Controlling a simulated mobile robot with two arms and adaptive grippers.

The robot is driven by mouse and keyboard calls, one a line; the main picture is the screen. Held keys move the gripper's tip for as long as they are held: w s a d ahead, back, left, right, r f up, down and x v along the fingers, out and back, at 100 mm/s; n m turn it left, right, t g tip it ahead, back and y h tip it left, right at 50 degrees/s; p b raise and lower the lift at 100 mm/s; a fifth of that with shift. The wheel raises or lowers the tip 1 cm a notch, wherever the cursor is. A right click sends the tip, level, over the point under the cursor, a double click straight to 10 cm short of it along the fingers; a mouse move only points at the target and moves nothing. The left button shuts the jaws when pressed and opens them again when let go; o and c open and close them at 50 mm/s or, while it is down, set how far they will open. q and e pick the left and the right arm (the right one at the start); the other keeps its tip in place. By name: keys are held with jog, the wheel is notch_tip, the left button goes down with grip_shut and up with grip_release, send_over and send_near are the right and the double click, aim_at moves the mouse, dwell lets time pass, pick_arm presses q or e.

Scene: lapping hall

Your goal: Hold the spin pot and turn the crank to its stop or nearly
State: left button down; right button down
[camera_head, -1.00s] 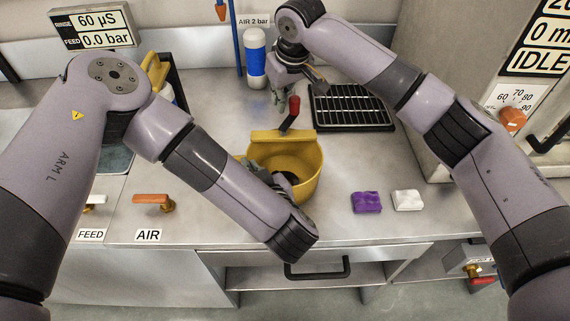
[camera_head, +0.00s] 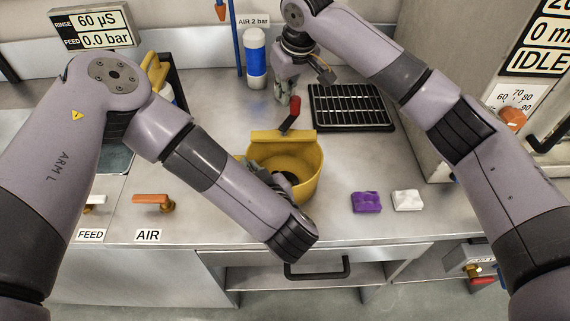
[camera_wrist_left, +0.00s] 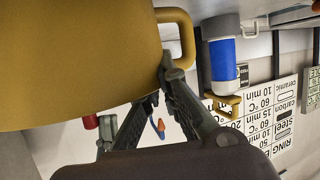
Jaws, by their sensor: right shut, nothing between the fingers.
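The yellow spin pot (camera_head: 310,180) stands on the bench with a yellow bar across its back rim. Its crank arm (camera_head: 287,123) rises behind the bar to a red knob (camera_head: 295,104). My left arm crosses in front of the pot, and the left gripper is mostly hidden there. In the left wrist view, its two fingers (camera_wrist_left: 158,85) stand apart by the pot's wall and side handle (camera_wrist_left: 187,40); whether they clamp it is unclear. My right gripper (camera_head: 281,97) is shut and empty, just left of the red knob; contact is unclear.
A black rack (camera_head: 350,108) lies right of the crank. A blue and white bottle (camera_head: 255,60) stands behind. A purple block (camera_head: 366,202) and a white block (camera_head: 408,200) lie right of the pot. The AIR valve handle (camera_head: 150,199) is at left.

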aim_at(297, 98)
jog(key=shift+a+r, duration=0.1)
jog(key=shift+r, duration=2.45)
jog(key=c, duration=2.3)
grip_release()
jog(key=shift+o, duration=1.8)
jog(key=shift+d+r+n+g, duration=0.3)
jog(key=shift+d+n, duration=0.3)
jog(key=shift+n, duration=0.2)
jog(key=o, duration=0.5)
jog(key=d+n, duration=0.1)
jog(key=n, duration=0.1)
jog(key=d+r+n+g+y, duration=0.1)
jog(key=d+n, duration=0.1)
jog(key=s+d+r+n+y, duration=0.1)
jog(key=n, duration=0.1)
jog(key=shift+d+r+n, duration=0.15)
jog(key=shift+d+n, duration=0.15)
jog(key=shift+n, duration=0.1)
jog(key=shift+o, duration=0.2)
jog(key=a+f, duration=0.1)
jog(key=f, duration=0.2)
jog(key=a+f+n, duration=0.1)
jog(key=f, duration=0.3)
jog(key=a+f+n, duration=0.1)
jog(key=f, duration=0.2)
jog(key=shift+w+a+f+g+y, duration=0.15)
jog(key=shift+w+a+g+y, duration=0.1)
jog(key=shift+g+y, duration=0.15)
grip_shut()
